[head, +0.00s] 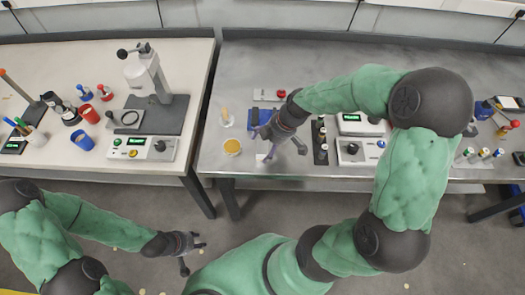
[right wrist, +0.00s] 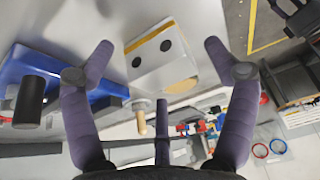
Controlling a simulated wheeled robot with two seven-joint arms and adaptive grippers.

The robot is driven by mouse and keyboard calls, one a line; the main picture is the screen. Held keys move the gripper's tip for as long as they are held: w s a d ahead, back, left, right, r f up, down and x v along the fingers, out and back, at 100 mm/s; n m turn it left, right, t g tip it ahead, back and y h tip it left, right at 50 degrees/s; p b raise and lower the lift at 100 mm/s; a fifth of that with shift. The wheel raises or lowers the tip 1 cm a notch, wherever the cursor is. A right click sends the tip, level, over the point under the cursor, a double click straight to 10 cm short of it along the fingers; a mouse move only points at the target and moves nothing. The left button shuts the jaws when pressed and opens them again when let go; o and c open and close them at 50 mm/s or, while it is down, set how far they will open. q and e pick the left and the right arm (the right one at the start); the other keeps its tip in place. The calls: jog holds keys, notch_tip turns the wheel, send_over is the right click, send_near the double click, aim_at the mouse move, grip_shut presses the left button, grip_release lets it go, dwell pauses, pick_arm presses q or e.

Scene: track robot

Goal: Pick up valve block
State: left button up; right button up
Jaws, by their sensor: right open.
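A white block (right wrist: 158,62) with a yellow stripe and two dark round holes, which looks like the valve block, sits on the grey metal bench in the right wrist view. My right gripper (right wrist: 160,75) is open above it. Its purple fingers stand to either side of the block, with no clear contact. In the head view my right gripper (head: 281,143) is over the front of the right bench and hides most of what is below it. My left gripper (head: 191,252) hangs over the floor before the benches, fingers apart and empty.
A blue holder (right wrist: 35,75) with a black handle is close left of the block.

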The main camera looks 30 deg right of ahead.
jog(key=c, duration=1.6)
jog(key=shift+r, duration=0.15)
